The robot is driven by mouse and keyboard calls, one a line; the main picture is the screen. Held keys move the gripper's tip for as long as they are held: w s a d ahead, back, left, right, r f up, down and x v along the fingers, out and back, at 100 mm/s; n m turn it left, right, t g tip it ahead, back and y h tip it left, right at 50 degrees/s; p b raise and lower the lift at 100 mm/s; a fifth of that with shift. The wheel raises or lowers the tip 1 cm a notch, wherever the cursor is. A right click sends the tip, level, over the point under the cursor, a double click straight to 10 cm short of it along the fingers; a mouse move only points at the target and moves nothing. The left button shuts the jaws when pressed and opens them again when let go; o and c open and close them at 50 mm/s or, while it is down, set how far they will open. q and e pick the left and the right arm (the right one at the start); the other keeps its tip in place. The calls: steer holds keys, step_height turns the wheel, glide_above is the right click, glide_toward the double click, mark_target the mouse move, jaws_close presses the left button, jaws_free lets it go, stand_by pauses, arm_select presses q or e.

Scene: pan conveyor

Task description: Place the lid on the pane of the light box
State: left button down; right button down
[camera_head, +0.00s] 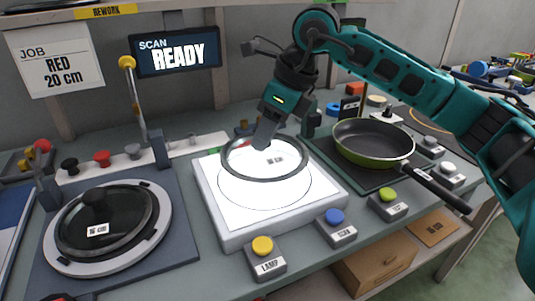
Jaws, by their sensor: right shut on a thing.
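The light box (325,207) stands in the middle of the bench with its white pane lit and a thin circle drawn on it. A glass lid (240,171) with a dark rim is over the back part of the pane, and I cannot tell whether it touches. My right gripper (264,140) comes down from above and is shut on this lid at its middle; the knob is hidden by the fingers. Another lid (130,213) with a black knob and a label lies on a grey ring at the left. My left gripper is not in view.
A green pan (371,142) sits on a dark mat to the right, its handle pointing to the front right. Button boxes, with yellow (263,247), blue (335,217) and green (387,196) buttons, line the front.

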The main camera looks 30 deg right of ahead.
mark_target(271, 146)
step_height(271, 146, down, 4)
steer(key=shift+b, duration=0.45)
steer(key=shift+f, duration=0.15)
steer(key=shift+f, duration=0.1)
steer(key=shift+f, duration=0.15)
steer(key=c, duration=0.6)
jaws_free()
